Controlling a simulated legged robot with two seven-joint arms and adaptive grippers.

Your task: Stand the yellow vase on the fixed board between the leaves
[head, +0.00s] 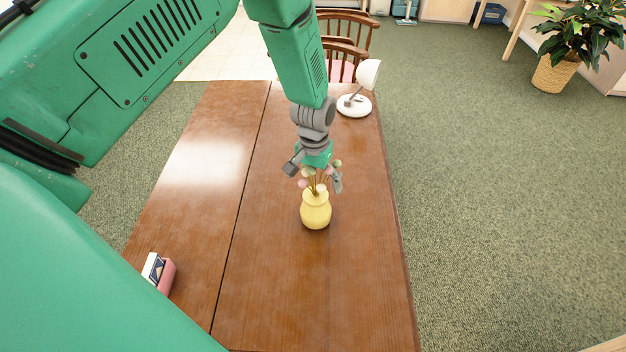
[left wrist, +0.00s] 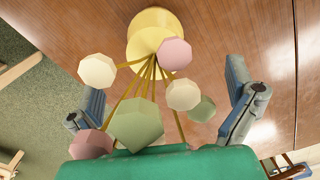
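The yellow vase (head: 315,211) stands upright on the wooden table, on the board right of the long seam. Several pink, cream and green flower heads on thin stems rise from it. In the left wrist view the vase (left wrist: 150,35) is at the top, with flowers toward the camera. My left gripper (head: 314,174) is above the vase, around the flowers; its fingers (left wrist: 165,105) are spread apart and do not touch the vase body. The left board (head: 185,205) lies beyond the seam; I cannot tell for certain which board is fixed. My right gripper is not in view.
A white lamp (head: 354,105) stands at the table's far end, by wooden chairs (head: 345,50). A pink holder (head: 167,277) with cards sits near the left edge. The tabletop around the vase is clear. A potted plant (head: 555,72) stands on the carpet.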

